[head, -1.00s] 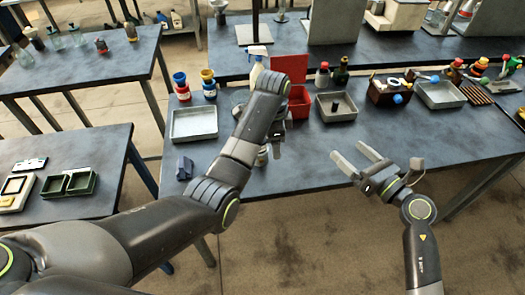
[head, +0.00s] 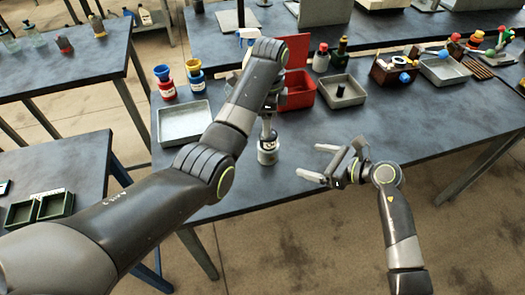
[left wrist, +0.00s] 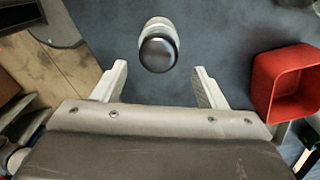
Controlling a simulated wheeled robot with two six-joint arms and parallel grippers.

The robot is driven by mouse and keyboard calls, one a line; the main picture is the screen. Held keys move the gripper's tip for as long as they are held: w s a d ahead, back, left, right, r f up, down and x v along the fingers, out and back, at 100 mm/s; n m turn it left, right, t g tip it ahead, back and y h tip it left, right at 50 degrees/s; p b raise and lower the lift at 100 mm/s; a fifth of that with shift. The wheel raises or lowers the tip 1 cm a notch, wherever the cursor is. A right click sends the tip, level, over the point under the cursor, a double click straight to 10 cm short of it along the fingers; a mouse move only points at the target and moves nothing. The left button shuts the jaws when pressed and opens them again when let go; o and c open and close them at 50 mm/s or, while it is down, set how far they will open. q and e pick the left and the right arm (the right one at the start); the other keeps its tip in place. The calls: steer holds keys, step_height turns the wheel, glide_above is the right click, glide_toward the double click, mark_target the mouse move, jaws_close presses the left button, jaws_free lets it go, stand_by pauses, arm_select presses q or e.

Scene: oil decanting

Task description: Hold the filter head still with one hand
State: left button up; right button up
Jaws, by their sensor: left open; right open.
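What looks like the filter head, a grey metallic head on a pale base with a dark band (head: 268,150), stands upright near the table's front edge. In the left wrist view its round dark cap (left wrist: 158,53) shows from above. My left gripper (left wrist: 161,68) is open, with its fingers on either side, short of the cap and apart from it. In the head view my left forearm and wrist hide much of that gripper. My right gripper (head: 308,161) is open and empty, to the right of the filter head and pointing toward it.
A red open box (head: 298,95) stands just behind the filter head; it also shows right in the left wrist view (left wrist: 287,82). A grey tray (head: 184,125) lies left, and another grey tray (head: 342,91) lies right. The tabletop right of my right gripper is clear.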

mark_target(268, 150)
arm_select(q)
steer(key=shift+s+r, duration=0.1)
arm_select(e)
steer(key=x, duration=1.7)
steer(key=shift+r, duration=0.15)
